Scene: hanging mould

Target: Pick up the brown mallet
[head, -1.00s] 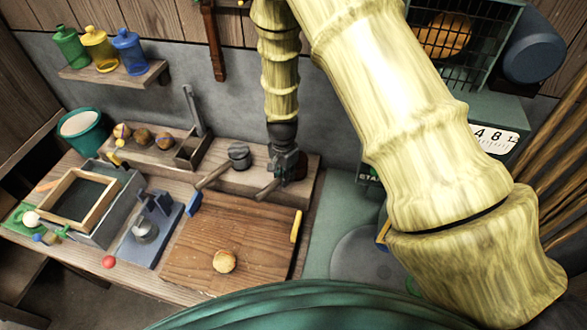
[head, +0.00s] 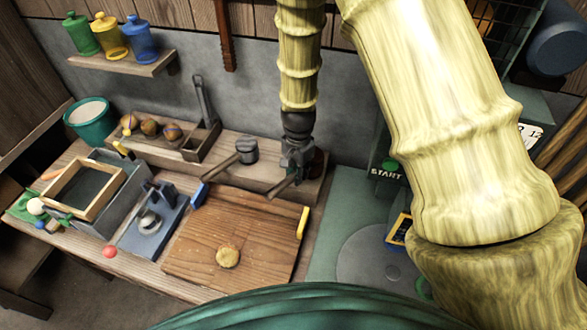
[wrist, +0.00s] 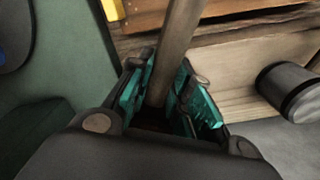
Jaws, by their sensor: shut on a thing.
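The brown mallet shows mainly as a wooden handle (head: 282,187) at the right end of the wooden rack on the bench. A dark reddish-brown part (head: 319,162), apparently its head, shows just right of my gripper and is mostly hidden. My gripper (head: 297,170) points down and is shut on the handle. In the wrist view the handle (wrist: 178,45) runs up between the teal pads of my gripper (wrist: 168,95). I cannot tell whether the mallet is clear of the rack.
A grey-headed mallet (head: 246,150) lies close to the left of my gripper. A wooden board (head: 200,255) lies in front. A green machine with a START label (head: 386,173) stands at right.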

